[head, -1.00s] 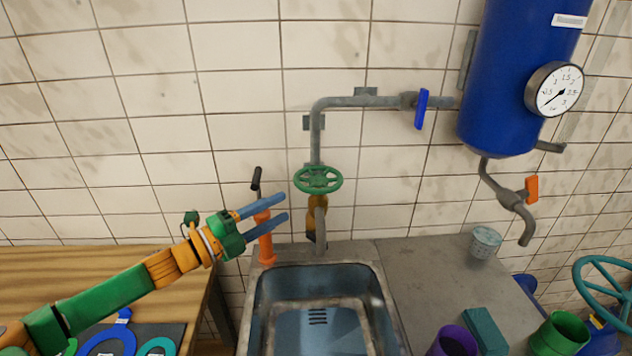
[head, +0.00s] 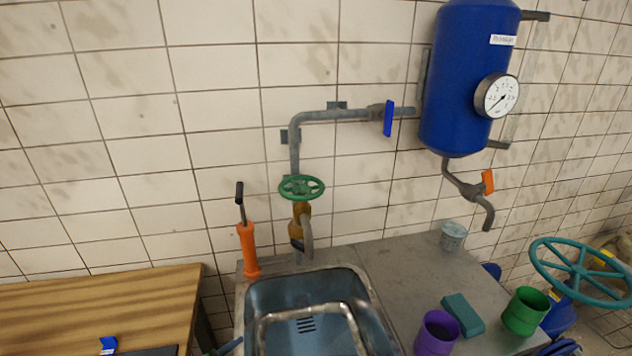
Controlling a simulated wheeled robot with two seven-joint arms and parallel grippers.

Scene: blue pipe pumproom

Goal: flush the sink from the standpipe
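The sink (head: 366,292) has a steel rim and a bluish basin with a slotted drain; I see no stream falling into it. Behind it the standpipe (head: 295,158) rises along the wall, with a green handwheel (head: 301,187), a brass-coloured body (head: 299,211) and a grey spout (head: 307,236) over the sink's back edge. A blue lever (head: 388,118) stands upright across the horizontal pipe from the blue tank (head: 466,85). My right gripper is not identifiable.
An orange hand pump (head: 248,248) with a black handle stands left of the spout. The right counter (head: 400,262) holds a grey cup (head: 453,236), purple cup (head: 436,333), teal block (head: 463,314) and green cup (head: 525,311). A gauge (head: 497,96) and orange lever (head: 488,182) are on the tank side.

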